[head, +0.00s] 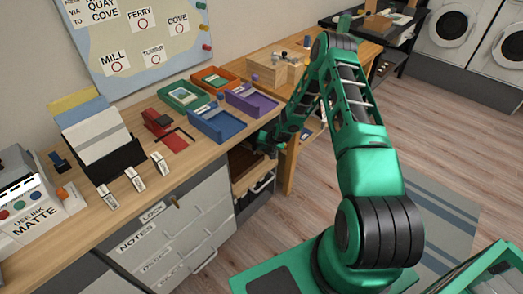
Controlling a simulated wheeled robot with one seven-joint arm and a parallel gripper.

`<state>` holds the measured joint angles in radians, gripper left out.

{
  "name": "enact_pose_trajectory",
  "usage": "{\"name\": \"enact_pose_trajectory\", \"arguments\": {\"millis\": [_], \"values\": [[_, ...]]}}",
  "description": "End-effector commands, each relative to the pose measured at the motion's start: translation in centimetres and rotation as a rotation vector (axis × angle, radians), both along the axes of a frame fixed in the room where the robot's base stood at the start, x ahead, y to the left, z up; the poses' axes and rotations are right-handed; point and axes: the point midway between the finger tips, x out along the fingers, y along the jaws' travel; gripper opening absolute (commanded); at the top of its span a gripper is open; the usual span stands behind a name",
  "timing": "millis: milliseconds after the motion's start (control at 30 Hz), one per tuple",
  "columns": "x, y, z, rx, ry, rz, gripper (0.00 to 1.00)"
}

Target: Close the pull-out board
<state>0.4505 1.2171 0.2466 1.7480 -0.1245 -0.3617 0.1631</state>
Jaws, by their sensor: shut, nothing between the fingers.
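The desk has an open bay under its top, right of the grey cabinet front. A brown wooden board (242,162) shows in this bay; I take it to be the pull-out board. How far it sticks out is hard to tell. My gripper (263,139) is at the desk's front edge, just above and right of the board. It is shut and empty. The fingertips are small and dark here, and I cannot tell whether they touch the board. My green arm hides part of the desk to the right.
A pale handle bar (264,183) shows lower in the bay. The grey cabinet (170,235) is left of it. Blue (214,124) and purple (252,102) trays sit on the desktop near my gripper. A wooden block box (277,70) stands behind. Wooden floor lies open at right.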

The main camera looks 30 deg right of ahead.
Motion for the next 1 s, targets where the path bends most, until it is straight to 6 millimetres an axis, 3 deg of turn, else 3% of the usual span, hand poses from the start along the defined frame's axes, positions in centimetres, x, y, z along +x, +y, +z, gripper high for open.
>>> {"name": "enact_pose_trajectory", "arguments": {"millis": [33, 367, 667, 1000], "values": [[0.3, 1.2, 0.1, 0.016, -0.005, 0.010, 0.00], [0.2, 1.2, 0.1, 0.018, -0.006, 0.012, 0.00], [-1.6, -2.1, 0.1, 0.006, -0.002, 0.009, 0.00], [-5.6, -3.0, 5.6, 0.002, -0.002, 0.009, 0.00]]}}
